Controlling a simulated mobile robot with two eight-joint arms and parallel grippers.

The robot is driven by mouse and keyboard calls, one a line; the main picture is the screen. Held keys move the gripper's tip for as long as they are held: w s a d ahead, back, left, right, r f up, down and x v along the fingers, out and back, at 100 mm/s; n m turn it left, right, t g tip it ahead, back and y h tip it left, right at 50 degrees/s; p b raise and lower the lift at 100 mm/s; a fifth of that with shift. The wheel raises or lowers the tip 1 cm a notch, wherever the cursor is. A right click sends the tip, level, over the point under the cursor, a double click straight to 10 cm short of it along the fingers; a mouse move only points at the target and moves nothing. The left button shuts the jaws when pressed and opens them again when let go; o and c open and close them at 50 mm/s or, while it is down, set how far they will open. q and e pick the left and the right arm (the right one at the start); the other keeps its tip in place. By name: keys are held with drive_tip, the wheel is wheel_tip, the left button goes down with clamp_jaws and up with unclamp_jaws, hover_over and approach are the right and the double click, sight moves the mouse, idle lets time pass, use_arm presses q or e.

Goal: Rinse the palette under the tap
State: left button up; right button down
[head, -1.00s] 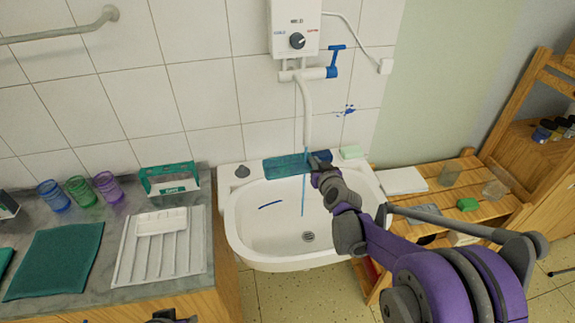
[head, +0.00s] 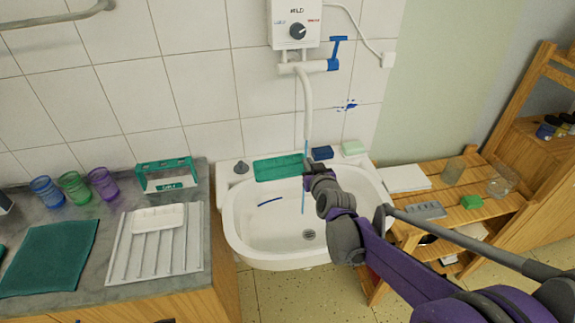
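A small white tray with wells (head: 158,218), which looks like the palette, lies on the ribbed white drainboard (head: 125,258) left of the sink. The white tap spout (head: 307,105) hangs from the wall heater over the white sink (head: 250,225). A thin blue stream of water (head: 303,198) runs from it into the basin. My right gripper (head: 308,167) is at the basin's back edge, by the stream and well right of the palette. Its fingers are small and dark, so I cannot tell whether they are open. My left gripper is not clearly in view.
A green tray (head: 278,168), a blue block (head: 322,153) and a pale green soap (head: 352,147) sit on the sink's back ledge. Coloured cups (head: 75,187) stand on the counter (head: 80,298). A wooden shelf (head: 485,215) stands right of the sink.

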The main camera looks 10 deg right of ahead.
drive_tip(key=shift+s+a+b, duration=0.45)
drive_tip(key=shift+a+b, duration=0.2)
drive_tip(key=shift+b, duration=0.2)
use_arm(q)
drive_tip(key=shift+s+f+b, duration=0.2)
drive_tip(key=shift+f+b, duration=0.15)
drive_tip(key=shift+f, duration=0.55)
drive_tip(key=shift+s+f+b, duration=0.15)
drive_tip(key=shift+f+b, duration=0.15)
drive_tip(key=shift+f, duration=0.6)
use_arm(e)
drive_tip(key=shift+s+a+r, duration=0.1)
drive_tip(key=shift+s+a, duration=0.25)
drive_tip(key=shift+a, duration=0.2)
drive_tip(key=shift+s+a+r, duration=0.1)
drive_tip(key=shift+s+a, duration=0.25)
drive_tip(key=shift+a, duration=0.2)
use_arm(q)
wheel_tip(320, 180, up, 9)
drive_tip(key=w+p, duration=0.2)
drive_tip(key=p, duration=0.5)
drive_tip(key=shift+w+r+p, duration=0.2)
drive_tip(key=shift+w+p, duration=0.1)
drive_tip(key=shift+p, duration=0.1)
use_arm(e)
drive_tip(key=s+a+r, duration=0.2)
drive_tip(key=a+r, duration=0.1)
drive_tip(key=a, duration=0.1)
drive_tip(key=shift+s+r, duration=0.3)
drive_tip(key=shift+r, duration=0.1)
